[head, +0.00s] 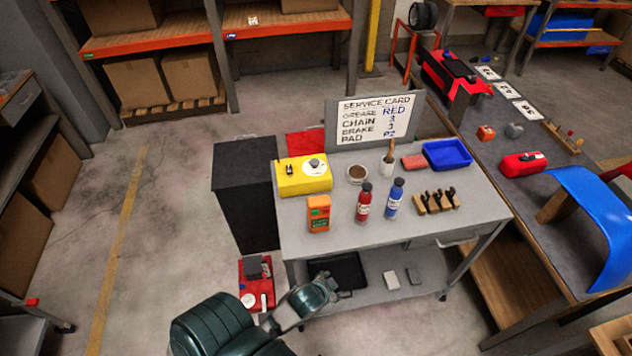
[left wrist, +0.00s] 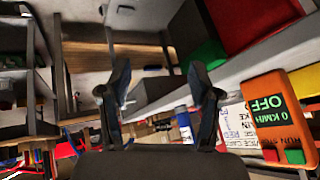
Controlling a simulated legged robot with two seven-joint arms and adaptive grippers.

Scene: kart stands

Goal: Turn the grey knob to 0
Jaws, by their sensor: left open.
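The grey knob (head: 315,163) sits on a white round dial on top of the yellow box (head: 304,181), at the back left of the grey table. The dial's marks are too small to read. My left gripper (head: 318,292) is in front of the table's left front corner in the head view, well apart from the box and knob. In the left wrist view its two fingers (left wrist: 160,95) are spread with nothing between them. I cannot make out the knob in that view. My right gripper is not in view.
An orange device (head: 319,213) stands near the table's front left; it reads "OFF" and "0 KM/H" in the left wrist view (left wrist: 266,108). Red (head: 363,203) and blue (head: 394,198) bottles stand to its right. The service card (head: 375,119) stands behind. A black cabinet (head: 240,190) is left of the table.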

